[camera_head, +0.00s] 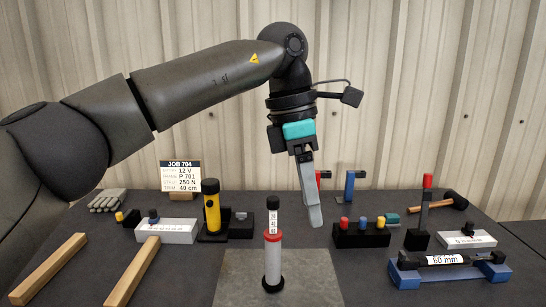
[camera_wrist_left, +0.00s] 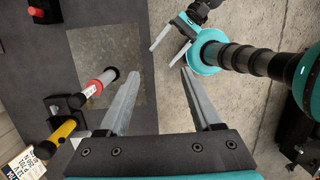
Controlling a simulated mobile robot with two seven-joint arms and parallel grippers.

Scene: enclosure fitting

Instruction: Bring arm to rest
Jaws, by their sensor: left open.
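My left arm reaches in from the left in the head view. Its gripper (camera_head: 312,215) hangs down above the table, right of the upright white tube with a red collar and black labelled top (camera_head: 273,255). In the left wrist view my left gripper (camera_wrist_left: 160,73) has its two fingers spread apart with nothing between them. The white tube (camera_wrist_left: 97,84) lies outside the fingers, to their left. My right gripper (camera_wrist_left: 167,43) shows at the top of the left wrist view, its fingers apart and empty, over the concrete floor.
The tube stands on a grey plate (camera_head: 315,285). Wooden bars (camera_head: 135,270), a yellow-black cylinder (camera_head: 212,208) and a job card (camera_head: 181,175) are at left. A block with coloured pegs (camera_head: 361,238), a blue cradle (camera_head: 405,280) and a mallet (camera_head: 452,200) are at right.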

